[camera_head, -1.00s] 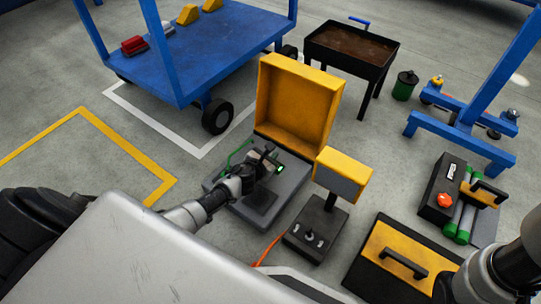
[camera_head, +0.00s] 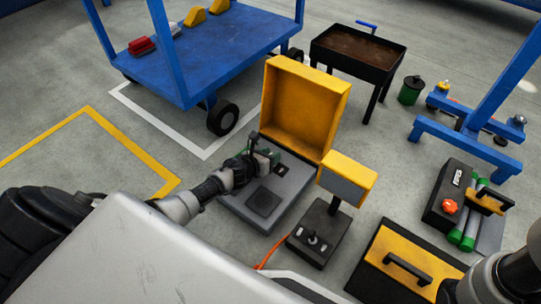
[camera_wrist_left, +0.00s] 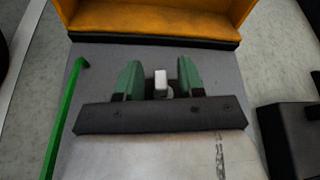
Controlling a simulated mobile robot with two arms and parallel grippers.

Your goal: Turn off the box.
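The box has a grey base (camera_head: 290,196) on the floor and a raised yellow lid (camera_head: 304,112) behind it. A small pale switch lever (camera_wrist_left: 161,80) stands on the base in the left wrist view. My left gripper (camera_head: 264,160) is over the far part of the base. In the left wrist view, its green fingers (camera_wrist_left: 160,78) are apart, one on each side of the lever, with gaps; I cannot tell if they touch it. A thin green bar (camera_wrist_left: 64,118) stands left of the fingers. My right arm shows at the lower right; its gripper is out of view.
A control pedestal (camera_head: 318,232) with a yellow-topped screen (camera_head: 347,179) stands right of the box. A yellow and black case (camera_head: 395,262) lies at the front right, a toolbox (camera_head: 446,194) beyond it. A blue cart (camera_head: 210,53) stands behind left. Floor at the left is open.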

